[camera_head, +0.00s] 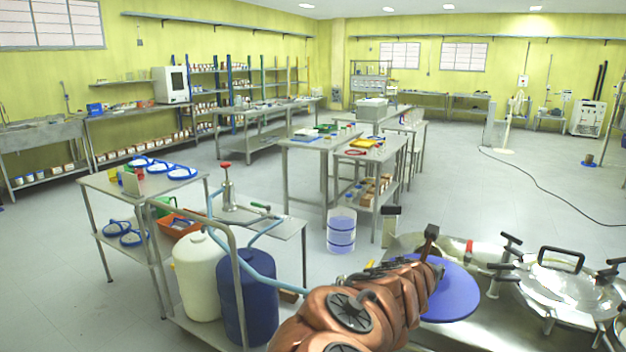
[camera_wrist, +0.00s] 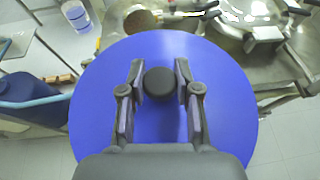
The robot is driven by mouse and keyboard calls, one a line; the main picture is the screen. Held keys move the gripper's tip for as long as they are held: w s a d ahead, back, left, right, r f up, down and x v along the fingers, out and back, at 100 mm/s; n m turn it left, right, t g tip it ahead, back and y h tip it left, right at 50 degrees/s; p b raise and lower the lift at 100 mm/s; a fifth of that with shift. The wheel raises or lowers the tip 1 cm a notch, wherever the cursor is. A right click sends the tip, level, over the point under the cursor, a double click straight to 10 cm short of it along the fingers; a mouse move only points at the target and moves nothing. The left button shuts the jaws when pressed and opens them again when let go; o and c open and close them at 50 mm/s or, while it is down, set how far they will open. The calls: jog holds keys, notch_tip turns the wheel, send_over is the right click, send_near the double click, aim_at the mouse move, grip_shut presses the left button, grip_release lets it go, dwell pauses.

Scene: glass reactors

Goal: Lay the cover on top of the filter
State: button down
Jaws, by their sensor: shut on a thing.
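The cover, a round blue disc (camera_head: 456,292) with a black knob, is at the lower right of the head view. It fills the middle of the wrist view (camera_wrist: 232,120). My gripper (camera_wrist: 160,80) is shut on the black knob (camera_wrist: 159,84), one finger on each side. The disc hangs over or close to a steel surface. A steel vessel with a black-handled lid (camera_head: 562,285) and clamp knobs stands to its right; I cannot tell whether this is the filter. The disc and my arm hide what lies beneath.
A blue drum (camera_head: 248,300) and a white drum (camera_head: 200,270) stand on a low rack to the left. A bucket with blue bands (camera_head: 341,231) is on the floor behind. Steel tables stand farther back. Open floor lies behind the vessels.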

jog(key=w+a+n+y, duration=0.1)
jog(key=a, duration=0.2)
jog(key=w+a+n+t+y, duration=0.1)
jog(key=a, duration=0.2)
jog(key=w+a+n+y, duration=0.1)
jog(key=a, duration=0.2)
jog(key=shift+w+f+n+t+y, duration=0.2)
jog(key=shift+w+n+t+y, duration=0.1)
jog(key=shift+w+t, duration=0.1)
jog(key=shift+a+r, duration=0.1)
jog(key=shift+s, duration=0.1)
dwell(0.4)
